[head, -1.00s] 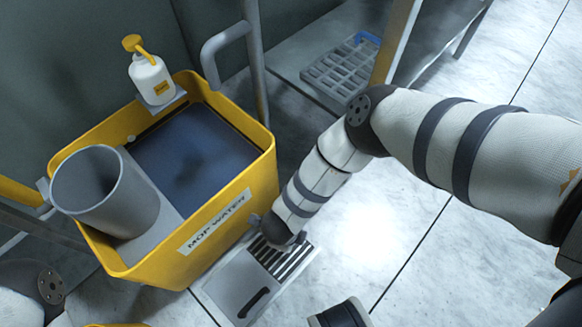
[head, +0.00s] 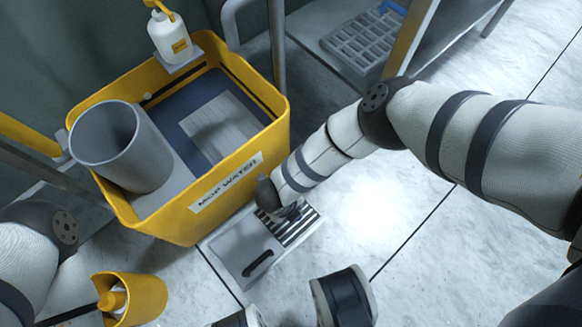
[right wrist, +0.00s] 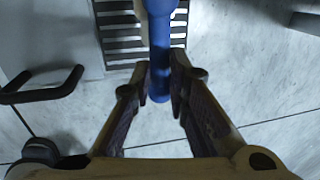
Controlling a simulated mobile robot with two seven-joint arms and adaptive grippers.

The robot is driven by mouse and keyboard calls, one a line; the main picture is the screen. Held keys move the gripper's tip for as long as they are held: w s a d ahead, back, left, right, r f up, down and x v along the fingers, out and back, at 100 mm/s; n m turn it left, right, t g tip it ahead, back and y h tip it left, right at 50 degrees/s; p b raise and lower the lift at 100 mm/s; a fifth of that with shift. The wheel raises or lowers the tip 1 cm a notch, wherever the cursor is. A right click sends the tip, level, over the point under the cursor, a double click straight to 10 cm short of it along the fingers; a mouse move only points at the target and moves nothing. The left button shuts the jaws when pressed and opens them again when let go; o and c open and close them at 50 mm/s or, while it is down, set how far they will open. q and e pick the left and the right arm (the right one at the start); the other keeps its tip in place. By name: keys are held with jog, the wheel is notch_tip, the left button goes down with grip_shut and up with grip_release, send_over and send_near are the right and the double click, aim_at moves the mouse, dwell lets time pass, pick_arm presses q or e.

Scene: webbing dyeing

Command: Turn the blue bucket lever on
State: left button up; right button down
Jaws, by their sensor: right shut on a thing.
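The blue lever (right wrist: 160,75) shows in the right wrist view as an upright blue bar between my right gripper's fingers (right wrist: 162,88). The fingers are closed in on its lower end. In the head view my right arm reaches down to the front right of the yellow bucket (head: 185,224), which is labelled MOP WATER. The right fingers and the blue lever cannot be made out there. A pale grey panel (head: 222,127) shows inside the bucket. My left arm enters at the lower left, but its gripper is not in view.
A grey floor plate with a striped grate and dark handle (head: 238,238) lies before the bucket. A grey cylinder (head: 105,135) sits in the bucket, and a white pump bottle (head: 170,38) stands at its back rim. A yellow holder (head: 147,295) is at lower left.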

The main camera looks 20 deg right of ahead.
jog(key=c, duration=1.5)
grip_release()
jog(key=shift+c, duration=0.2)
jog(key=shift+a+r, duration=0.1)
notch_tip(320, 180, up, 12)
jog(key=a, duration=0.2)
jog(key=shift+s+f, duration=0.2)
jog(key=shift+s, duration=0.2)
